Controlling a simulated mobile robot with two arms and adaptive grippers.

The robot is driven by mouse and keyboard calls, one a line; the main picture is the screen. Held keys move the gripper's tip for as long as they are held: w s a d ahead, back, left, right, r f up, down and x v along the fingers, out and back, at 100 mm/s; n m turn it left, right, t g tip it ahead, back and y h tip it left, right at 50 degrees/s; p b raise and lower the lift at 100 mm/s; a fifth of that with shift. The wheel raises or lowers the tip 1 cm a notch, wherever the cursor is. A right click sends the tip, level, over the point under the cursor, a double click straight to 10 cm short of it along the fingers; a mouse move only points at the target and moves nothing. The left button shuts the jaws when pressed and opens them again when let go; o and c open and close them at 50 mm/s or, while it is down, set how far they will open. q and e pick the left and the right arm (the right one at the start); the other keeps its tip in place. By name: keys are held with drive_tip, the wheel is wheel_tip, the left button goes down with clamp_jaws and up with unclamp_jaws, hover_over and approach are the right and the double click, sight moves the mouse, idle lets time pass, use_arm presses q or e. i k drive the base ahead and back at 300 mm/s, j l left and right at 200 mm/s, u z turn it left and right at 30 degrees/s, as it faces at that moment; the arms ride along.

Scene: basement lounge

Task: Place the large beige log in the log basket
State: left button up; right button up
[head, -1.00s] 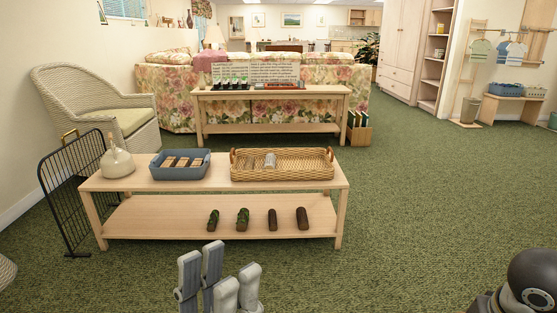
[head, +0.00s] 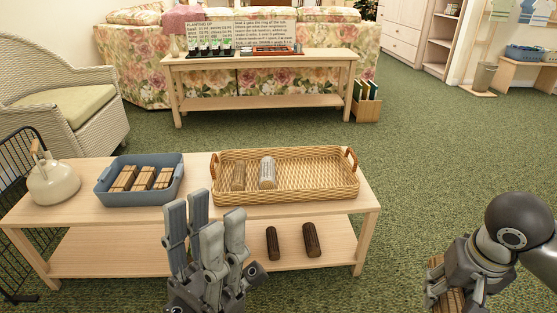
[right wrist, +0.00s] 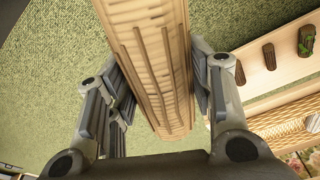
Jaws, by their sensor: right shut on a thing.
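The large beige log (right wrist: 155,65) fills the middle of the right wrist view, with ridged bark. My right gripper (right wrist: 152,90) is shut around it, fingers on both sides. In the head view the log (head: 453,301) shows partly below my right gripper (head: 450,285) at the lower right, held off the table to its right. The log basket (head: 310,195), a wicker tray with two handles, sits on the near table's top. My left gripper (head: 205,215) is open and empty in front of the table.
A blue bin (head: 140,195) with several small wood pieces and a beige jug (head: 53,180) stand on the near table (head: 195,197). Dark logs (head: 311,240) lie on its lower shelf. A black metal screen (head: 20,215) stands left. Green carpet (head: 435,165) is clear on the right.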

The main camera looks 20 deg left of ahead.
sight(319, 176)
drive_tip(key=i+j, duration=0.55)
drive_tip(key=i, duration=0.2)
drive_tip(key=i+j, duration=0.55)
drive_tip(key=i, duration=0.15)
